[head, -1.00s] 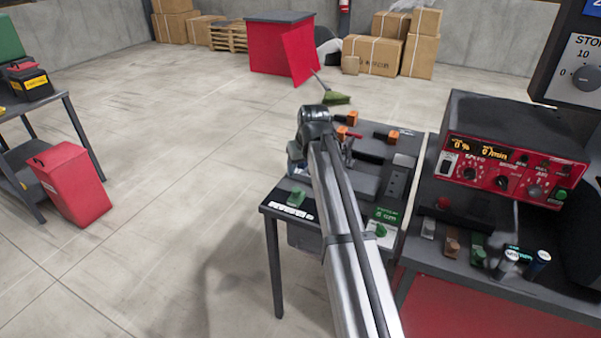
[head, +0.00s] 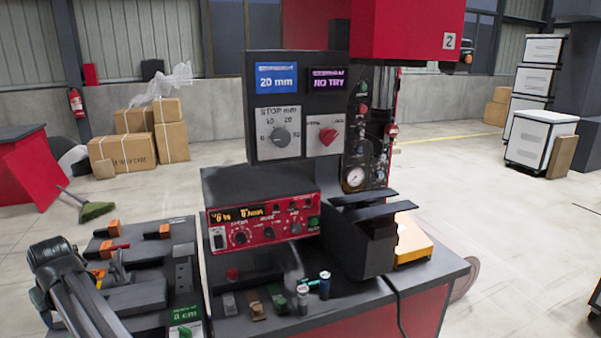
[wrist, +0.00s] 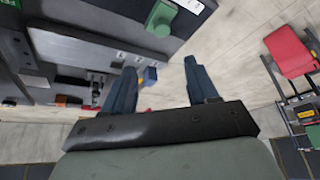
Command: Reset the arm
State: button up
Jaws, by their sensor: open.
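My arm shows at the lower left of the head view, over the small fixture table (head: 183,272). Its gripper end is hidden behind the arm there. In the wrist view my gripper (wrist: 163,84) has its two dark blue fingers spread apart. Nothing is held between them.
The machine bench to the right carries a red control panel (head: 262,224), a display box (head: 298,105), small bottles (head: 324,285) and a yellow scale (head: 412,240).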

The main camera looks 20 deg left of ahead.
jog(key=w+d+f+m+h, duration=0.2)
jog(key=w+d+f, duration=0.3)
jog(key=d+f, duration=1)
jog(key=w+d+f+m+h, duration=0.2)
jog(key=w+d+f, duration=0.4)
jog(key=d+f, duration=0.85)
jog(key=w+d+f+m+h, duration=0.1)
jog(key=w+d+f+m, duration=0.3)
jog(key=d+f, duration=1.1)
jog(key=d+f+m+g+h, duration=0.1)
jog(key=d+f, duration=0.2)
jog(key=d, duration=0.9)
jog(key=d+f+m+g+h, duration=0.1)
jog(key=d+f+g, duration=0.1)
jog(key=d, duration=1)
jog(key=s+d+f+m+g, duration=0.1)
jog(key=s+d+f+m, duration=0.1)
jog(key=s+d, duration=0.2)
jog(key=s+d+f+m+g+y, duration=0.1)
jog(key=s+d+f+m, duration=0.1)
jog(key=d, duration=0.8)
jog(key=s+d+f+m+g+y, duration=0.1)
jog(key=s+d+f+m+g, duration=0.1)
jog(key=s+d, duration=0.4)
jog(key=shift+s+d+f+m, duration=0.2)
jog(key=shift+d+f+m, duration=0.2)
jog(key=shift+d+f, duration=0.25)
jog(key=shift+c, duration=0.2)
